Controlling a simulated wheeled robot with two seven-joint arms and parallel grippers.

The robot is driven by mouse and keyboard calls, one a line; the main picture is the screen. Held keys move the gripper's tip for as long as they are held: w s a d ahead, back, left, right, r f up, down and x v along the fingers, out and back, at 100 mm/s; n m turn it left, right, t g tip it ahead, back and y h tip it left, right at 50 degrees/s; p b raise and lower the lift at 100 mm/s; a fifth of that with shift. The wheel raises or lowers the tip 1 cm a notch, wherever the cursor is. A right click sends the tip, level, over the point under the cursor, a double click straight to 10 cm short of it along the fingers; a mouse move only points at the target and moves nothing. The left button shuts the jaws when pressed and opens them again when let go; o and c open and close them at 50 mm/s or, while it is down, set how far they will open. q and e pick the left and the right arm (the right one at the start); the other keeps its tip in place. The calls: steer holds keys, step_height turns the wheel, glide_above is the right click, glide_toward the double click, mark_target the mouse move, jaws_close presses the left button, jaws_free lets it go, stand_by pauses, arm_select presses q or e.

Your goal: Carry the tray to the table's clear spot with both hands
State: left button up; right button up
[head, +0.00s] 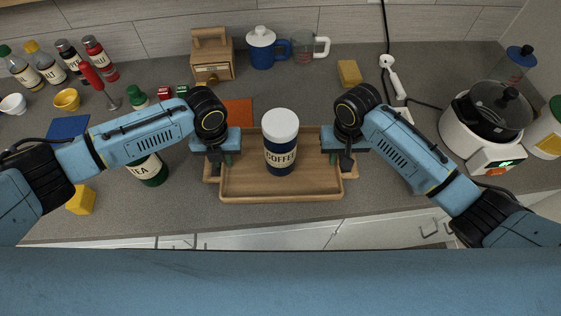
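The wooden tray (285,188) lies on the grey counter near its front edge, with short handles at its left and right ends. A dark blue coffee canister (281,158) with a white lid stands upright in the tray. My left gripper (220,163) points down at the tray's left end, over the handle. My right gripper (341,162) points down at the right end, over that handle. The fingers hide parts of the handles. I cannot tell whether either gripper is closed on its handle.
A green tea canister (152,170) stands left of the tray, with a yellow block (81,200) further left. A white cooker (485,130) is at the right. A wooden box (212,55), blue pot (263,48) and glass mug (303,48) stand behind. Counter right of the tray looks clear.

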arm_select(q)
steer(key=shift+f, duration=0.1)
arm_select(e)
steer(key=shift+f, duration=0.1)
arm_select(q)
steer(key=shift+c, duration=0.3)
arm_select(e)
steer(key=shift+c, duration=0.3)
arm_select(q)
jaws_close()
arm_select(e)
jaws_close()
arm_select(q)
steer(key=shift+r, duration=0.25)
arm_select(e)
steer(key=shift+r, duration=0.25)
